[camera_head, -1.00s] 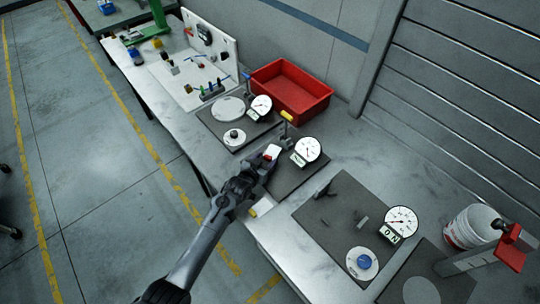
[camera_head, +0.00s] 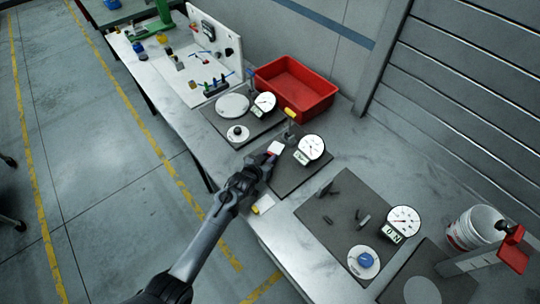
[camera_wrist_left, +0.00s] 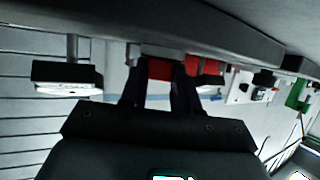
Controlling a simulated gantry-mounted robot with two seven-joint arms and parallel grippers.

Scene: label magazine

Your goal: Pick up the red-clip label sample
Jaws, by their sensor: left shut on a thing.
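My left gripper (camera_head: 267,157) is over the middle dark mat (camera_head: 292,179), beside a white dial gauge (camera_head: 311,147). It is shut on the red-clip label sample (camera_head: 275,148), a small white piece with red at its edge. In the left wrist view a red part, probably the clip (camera_wrist_left: 160,68), shows between the two dark fingers of the left gripper (camera_wrist_left: 160,84). The fingers hide part of the sample. I cannot tell whether the sample touches the stand behind it. My right gripper is not in view.
A red bin (camera_head: 296,87) stands behind the mats by the wall. Other gauges stand on the left mat (camera_head: 239,131) and the right mat (camera_head: 340,205). A white bucket (camera_head: 470,230) is at the right. Bare bench shows between the middle and right mats.

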